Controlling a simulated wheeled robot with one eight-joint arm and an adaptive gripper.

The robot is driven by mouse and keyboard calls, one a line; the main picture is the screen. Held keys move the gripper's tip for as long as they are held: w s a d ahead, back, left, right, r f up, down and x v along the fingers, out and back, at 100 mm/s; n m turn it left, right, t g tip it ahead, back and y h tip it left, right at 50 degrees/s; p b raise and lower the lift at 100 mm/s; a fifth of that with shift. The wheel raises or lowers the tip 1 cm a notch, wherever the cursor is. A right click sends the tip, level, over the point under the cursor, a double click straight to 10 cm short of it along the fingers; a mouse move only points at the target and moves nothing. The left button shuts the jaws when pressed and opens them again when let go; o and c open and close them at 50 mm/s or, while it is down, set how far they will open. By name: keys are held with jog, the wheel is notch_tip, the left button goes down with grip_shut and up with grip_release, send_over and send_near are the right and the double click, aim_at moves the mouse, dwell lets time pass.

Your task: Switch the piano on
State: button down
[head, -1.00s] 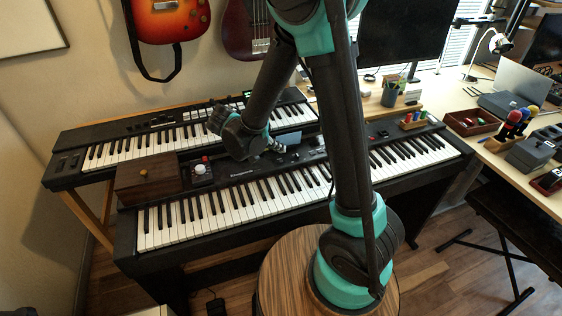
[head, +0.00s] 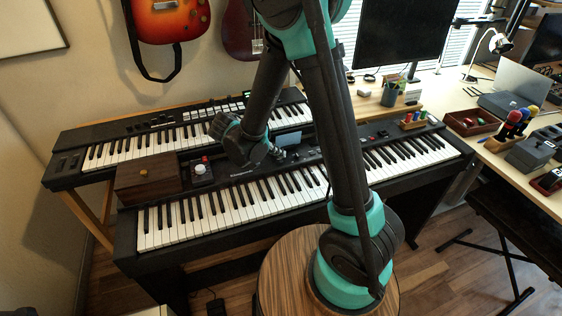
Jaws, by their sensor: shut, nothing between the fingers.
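The piano (head: 155,262) is the nearer black keyboard with white keys, standing in front of a second keyboard. Its control panel (head: 305,150) runs behind the keys and is partly hidden by my arm. A small lit screen or sheet (head: 288,139) stands on the panel's middle. My gripper (head: 278,154) is low over the panel, just left of the arm's upright link. It is shut and empty; whether it touches the panel I cannot tell. The power switch cannot be made out.
A wooden box (head: 147,182) and a small device with a red knob (head: 202,172) sit on the piano's left top. The second keyboard (head: 75,162) is behind. A desk (head: 500,150) with clutter is at right.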

jog(key=shift+f, duration=0.1)
dwell(0.7)
jog(key=shift+f, duration=0.3)
jog(key=shift+f, duration=0.3)
dwell(0.6)
jog(key=shift+r, duration=0.75)
jog(key=shift+r, duration=2.5)
